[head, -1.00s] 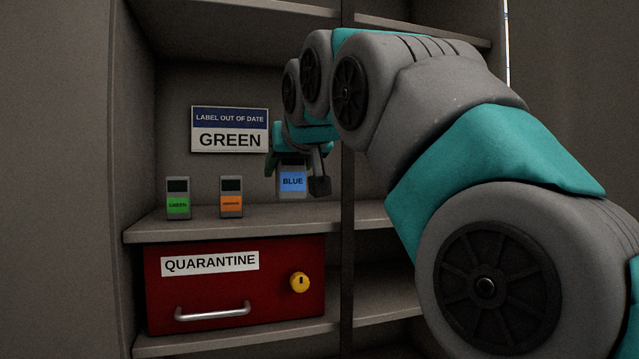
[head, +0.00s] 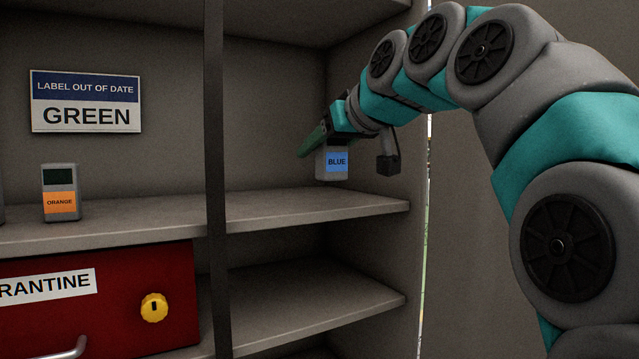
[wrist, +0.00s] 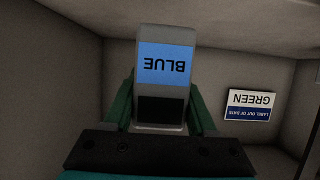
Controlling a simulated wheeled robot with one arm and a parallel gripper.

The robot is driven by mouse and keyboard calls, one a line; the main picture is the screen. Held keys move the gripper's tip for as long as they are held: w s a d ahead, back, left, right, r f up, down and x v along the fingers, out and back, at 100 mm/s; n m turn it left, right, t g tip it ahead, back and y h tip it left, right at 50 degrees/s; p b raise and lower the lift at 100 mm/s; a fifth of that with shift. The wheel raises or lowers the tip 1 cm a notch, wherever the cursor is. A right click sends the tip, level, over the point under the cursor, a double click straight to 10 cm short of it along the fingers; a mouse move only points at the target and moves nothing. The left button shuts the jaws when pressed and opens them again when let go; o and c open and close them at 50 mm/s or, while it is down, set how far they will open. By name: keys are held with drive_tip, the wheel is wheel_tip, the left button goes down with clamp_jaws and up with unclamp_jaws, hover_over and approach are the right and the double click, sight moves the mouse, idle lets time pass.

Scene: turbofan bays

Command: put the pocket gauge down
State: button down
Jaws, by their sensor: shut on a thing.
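The pocket gauge with a blue label reading BLUE (head: 334,163) hangs in my gripper (head: 322,145), above the right-hand part of the middle shelf (head: 300,208). A gap shows between its lower end and the shelf. In the wrist view the grey gauge (wrist: 166,85) is between the two green fingers of my gripper (wrist: 161,105), which are shut on it. Its label and dark screen face the wrist camera, with the lettering upside down. A gauge with an orange label (head: 60,193) stands upright on the left part of the shelf.
A dark upright post (head: 214,150) divides the shelves. A sign reading LABEL OUT OF DATE, GREEN (head: 86,101) is on the back wall. A red QUARANTINE drawer (head: 120,318) with a yellow lock (head: 154,307) is below left. The right part of the middle shelf is bare.

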drive_tip(key=w+a+p, duration=0.1)
drive_tip(key=w, duration=0.3)
drive_tip(key=w+p, duration=0.1)
drive_tip(key=w, duration=0.4)
drive_tip(key=w+a+f+p, duration=0.1)
drive_tip(key=w, duration=0.3)
drive_tip(key=shift+w+a, duration=0.35)
drive_tip(key=shift+w+f, duration=0.15)
drive_tip(key=shift+f, duration=0.05)
drive_tip(key=shift+f, duration=0.2)
drive_tip(key=shift+f+b, duration=0.6)
drive_tip(key=shift+f, duration=0.95)
drive_tip(key=shift+f, duration=0.15)
drive_tip(key=shift+c, duration=1)
unclamp_jaws()
